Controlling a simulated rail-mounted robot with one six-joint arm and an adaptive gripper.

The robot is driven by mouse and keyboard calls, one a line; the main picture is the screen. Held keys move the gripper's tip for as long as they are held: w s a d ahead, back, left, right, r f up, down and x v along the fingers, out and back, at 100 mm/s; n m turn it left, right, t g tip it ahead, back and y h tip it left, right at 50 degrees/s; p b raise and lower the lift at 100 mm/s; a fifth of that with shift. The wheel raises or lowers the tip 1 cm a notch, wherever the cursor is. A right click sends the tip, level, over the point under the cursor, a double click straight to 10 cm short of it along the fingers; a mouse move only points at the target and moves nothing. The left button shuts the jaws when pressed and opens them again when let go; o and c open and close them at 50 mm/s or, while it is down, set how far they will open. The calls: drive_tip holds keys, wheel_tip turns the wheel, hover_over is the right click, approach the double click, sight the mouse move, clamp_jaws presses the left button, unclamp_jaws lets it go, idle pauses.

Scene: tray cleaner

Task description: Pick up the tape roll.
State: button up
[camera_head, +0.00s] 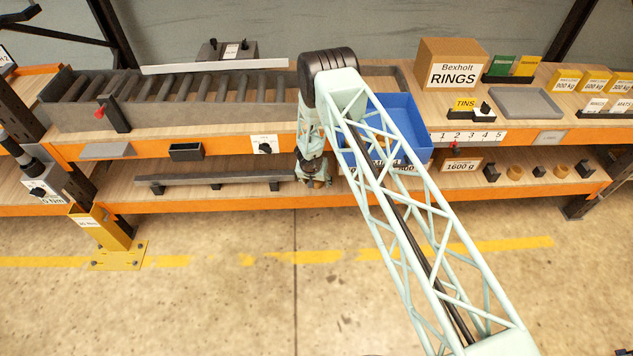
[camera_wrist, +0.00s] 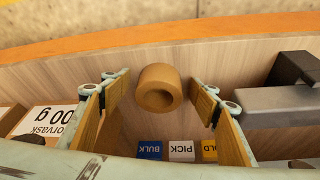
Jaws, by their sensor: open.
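The tape roll (camera_wrist: 157,75) is a short tan-brown ring with a round hole, seen in the wrist view on the wooden shelf. My gripper (camera_wrist: 160,96) is open, with one wood-coloured finger pad to the left of the roll and one to the right. Gaps show between both pads and the roll. In the head view my gripper (camera_head: 314,178) is low at the lower shelf, left of the blue bin, and my arm partly covers that area. I cannot clearly make out the roll there.
In the wrist view a grey bar (camera_wrist: 285,105) lies right, a labelled box (camera_wrist: 50,122) left, and blue, white and yellow blocks (camera_wrist: 181,150) near the bottom. In the head view the upper shelf's orange edge (camera_head: 220,142) and the blue bin (camera_head: 408,112) are close to my arm.

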drive_tip(key=c, duration=1)
drive_tip(key=shift+o, duration=0.2)
drive_tip(key=shift+r, duration=0.15)
drive_tip(key=s+a, duration=0.2)
drive_tip(key=s, duration=1.5)
drive_tip(key=shift+s+a+p, duration=0.3)
drive_tip(key=shift+s+p, duration=0.1)
drive_tip(key=shift+p, duration=0.05)
